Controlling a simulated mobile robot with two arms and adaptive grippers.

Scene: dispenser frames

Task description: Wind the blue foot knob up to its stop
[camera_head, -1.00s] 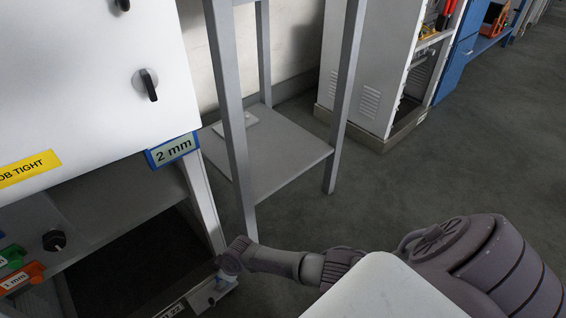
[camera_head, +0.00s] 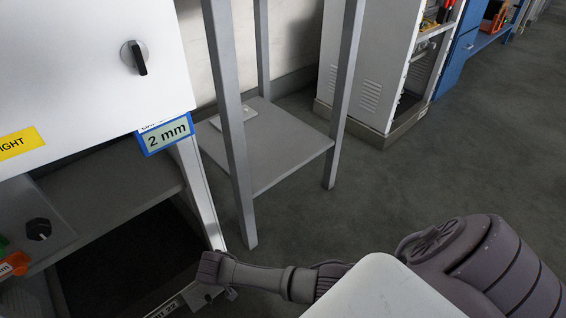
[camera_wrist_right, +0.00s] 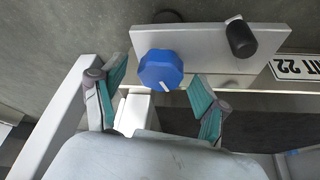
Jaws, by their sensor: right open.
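The blue foot knob (camera_wrist_right: 161,70) is a faceted knob with a white pointer line, on a light metal plate (camera_wrist_right: 205,42) in the right wrist view. My right gripper (camera_wrist_right: 159,82) is open, with one teal-padded finger left of the knob and the other to its right. The knob lies between the fingers, nearer their tip end. A clear gap shows on the left; I cannot tell whether the right pad touches. In the head view my right wrist (camera_head: 212,270) is low beside the frame's foot, and the knob is hidden there. My left gripper is out of view.
A black knob (camera_wrist_right: 240,38) stands on the same plate, right of the blue one. A plate marked 22 (camera_wrist_right: 297,67) is beyond it. The white cabinet (camera_head: 75,80) with a "2 mm" display (camera_head: 166,135) and a grey rack (camera_head: 232,150) stand close to my arm.

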